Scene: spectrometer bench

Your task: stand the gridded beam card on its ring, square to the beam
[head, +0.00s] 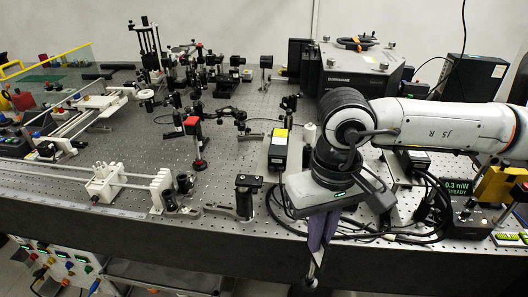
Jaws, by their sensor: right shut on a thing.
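My right gripper (315,262) hangs from the arm that comes in from the right, in front of the bench's front edge. I cannot tell from this view whether that is the gridded beam card, as no grid shows. I cannot make out the card's ring on the bench; the arm and gripper hide part of the surface. My left gripper is not in view.
The perforated optical bench (225,190) carries many mounts. A black post clamp (247,193) stands left of the gripper, a yellow-topped black box (279,147) behind it. Black cables lie to its right, near a power meter (457,187). Some bench surface at centre is clear.

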